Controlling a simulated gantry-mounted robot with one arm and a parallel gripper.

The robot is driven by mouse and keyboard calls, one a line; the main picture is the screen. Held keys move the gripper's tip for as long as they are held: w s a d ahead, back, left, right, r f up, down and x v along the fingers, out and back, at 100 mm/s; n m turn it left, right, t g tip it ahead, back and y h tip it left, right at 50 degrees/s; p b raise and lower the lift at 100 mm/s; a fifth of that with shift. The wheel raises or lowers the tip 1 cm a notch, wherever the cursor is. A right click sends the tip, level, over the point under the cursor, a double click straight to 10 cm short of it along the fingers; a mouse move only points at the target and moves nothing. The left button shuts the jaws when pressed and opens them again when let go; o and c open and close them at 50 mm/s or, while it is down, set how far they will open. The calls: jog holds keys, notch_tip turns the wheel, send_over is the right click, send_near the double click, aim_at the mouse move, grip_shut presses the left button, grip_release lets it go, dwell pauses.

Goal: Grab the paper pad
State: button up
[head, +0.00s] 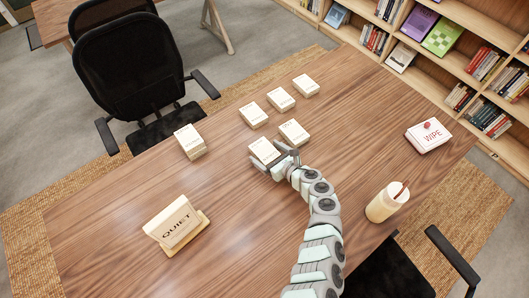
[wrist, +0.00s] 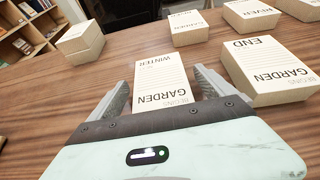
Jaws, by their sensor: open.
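Several similar cream paper pads lie on the table. The nearest pad (head: 262,149) sits just ahead of my gripper (head: 280,161). In the wrist view this pad (wrist: 161,78), printed "GARDEN" and "WINTER", lies between the two fingers of my gripper (wrist: 162,84). The fingers are apart, one on each side; I cannot tell whether either touches it. Its near end is hidden by my gripper body. A second pad (head: 294,132), with "END" and "GARDEN" on it in the wrist view (wrist: 265,70), lies close to the right finger.
A "QUIET" sign (head: 175,224) stands front left. A "WIPE" box (head: 428,136) and a cup with a stick (head: 383,206) are at the right. Chairs (head: 130,75) flank the table.

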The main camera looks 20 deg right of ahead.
jog(key=shift+x, duration=0.85)
jog(key=c, duration=1.6)
